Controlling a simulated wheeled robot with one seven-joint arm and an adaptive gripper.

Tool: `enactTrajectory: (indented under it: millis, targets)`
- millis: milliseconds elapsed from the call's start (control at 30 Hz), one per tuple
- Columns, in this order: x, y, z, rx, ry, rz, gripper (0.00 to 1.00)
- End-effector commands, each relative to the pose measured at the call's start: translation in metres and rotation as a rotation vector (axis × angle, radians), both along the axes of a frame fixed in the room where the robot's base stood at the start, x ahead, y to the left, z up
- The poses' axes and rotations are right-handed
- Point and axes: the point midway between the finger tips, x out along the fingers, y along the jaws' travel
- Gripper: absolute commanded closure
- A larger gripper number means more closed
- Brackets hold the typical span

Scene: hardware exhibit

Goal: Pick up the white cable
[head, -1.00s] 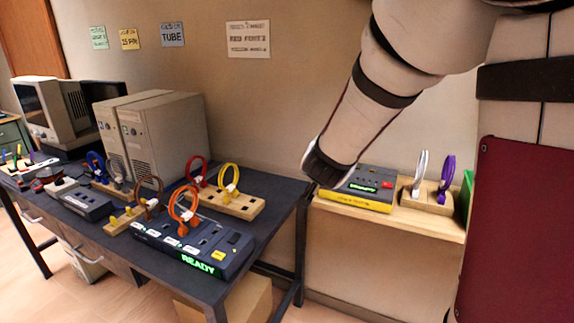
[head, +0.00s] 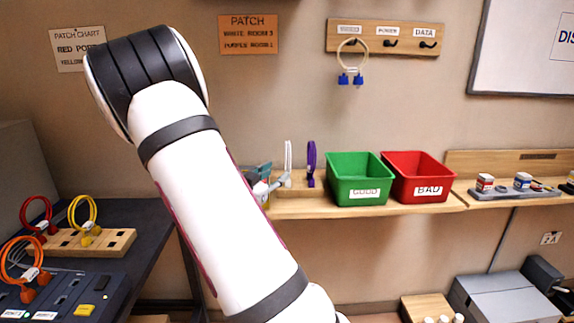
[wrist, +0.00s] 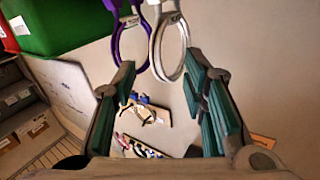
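The white cable (head: 288,163) stands as a narrow upright loop on the wall shelf, just left of the purple cable (head: 311,163). In the wrist view the white cable (wrist: 171,50) is a loop with a pale labelled connector, ahead of and between my fingers. The purple cable (wrist: 114,42) is beside it on the left, its loop close to the white one. My gripper (wrist: 158,80) is open, with green-padded fingers wide apart and nothing visibly held. In the head view my gripper (head: 268,186) shows left of the white cable, partly hidden by my arm. I cannot tell whether it touches.
A green bin (head: 358,185) and a red bin (head: 418,180) stand right of the cables on the shelf (head: 340,210). A different pale cable with blue plugs (head: 350,62) hangs on a wall rack above. The dark table (head: 150,235) with looped cables is at left.

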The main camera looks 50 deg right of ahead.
Motion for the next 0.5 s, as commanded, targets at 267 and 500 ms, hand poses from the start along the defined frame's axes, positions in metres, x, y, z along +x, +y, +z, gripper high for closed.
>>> enactTrajectory:
  millis: [267, 500]
  targets:
    - [0.003, -0.025, 0.000, 0.001, -0.001, 0.000, 0.61]
    - [0.003, -0.056, 0.002, 0.000, -0.001, -0.002, 0.61]
